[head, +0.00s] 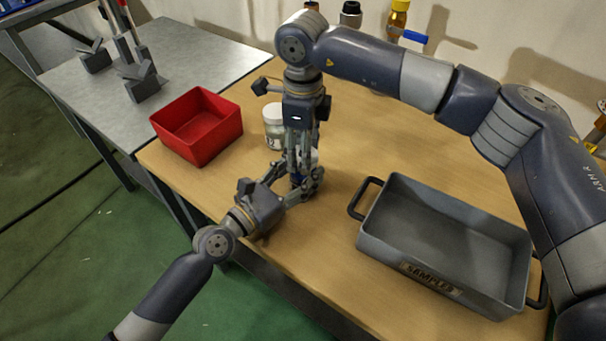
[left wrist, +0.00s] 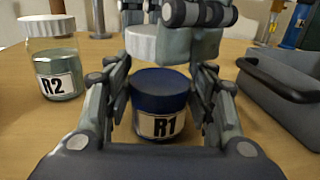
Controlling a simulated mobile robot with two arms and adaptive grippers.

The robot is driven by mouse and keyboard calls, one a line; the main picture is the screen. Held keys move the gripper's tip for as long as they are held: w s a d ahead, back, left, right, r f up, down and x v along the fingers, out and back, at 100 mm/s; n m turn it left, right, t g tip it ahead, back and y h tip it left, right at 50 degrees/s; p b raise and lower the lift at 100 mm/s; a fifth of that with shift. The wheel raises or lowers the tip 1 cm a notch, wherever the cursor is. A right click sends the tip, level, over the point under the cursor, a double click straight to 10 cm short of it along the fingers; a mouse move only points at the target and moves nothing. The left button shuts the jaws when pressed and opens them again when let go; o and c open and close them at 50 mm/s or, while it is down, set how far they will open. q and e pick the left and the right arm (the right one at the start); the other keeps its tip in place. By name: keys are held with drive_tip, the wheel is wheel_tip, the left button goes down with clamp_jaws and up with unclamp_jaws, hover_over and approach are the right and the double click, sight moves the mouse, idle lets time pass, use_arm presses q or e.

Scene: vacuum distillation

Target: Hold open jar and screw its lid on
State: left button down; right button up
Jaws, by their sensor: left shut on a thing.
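The jar labelled R1 (left wrist: 160,110), with dark blue contents, stands upright on the wooden table. My left gripper (head: 299,186) comes in low and is shut around the jar; its fingers (left wrist: 160,125) flank the jar in the left wrist view. A white lid (left wrist: 142,43) shows above the blue contents, partly hidden by a finger of my right gripper (left wrist: 190,40). In the head view my right gripper (head: 303,165) points straight down over the jar, its fingers close together around the lid. Whether the lid touches the jar's rim cannot be told.
A second jar, R2 (head: 274,128), with a white lid, stands behind; it also shows in the left wrist view (left wrist: 55,70). A red bin (head: 198,143) is at the left. A grey SAMPLES tray (head: 372,248) fills the right. The front table edge is close to my left arm.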

drive_tip(key=o, duration=1.2)
drive_tip(key=shift+o, duration=0.2)
drive_tip(key=shift+r, duration=0.1)
wheel_tip(320, 180, up, 12)
use_arm(q)
drive_tip(key=c, duration=0.6)
unclamp_jaws()
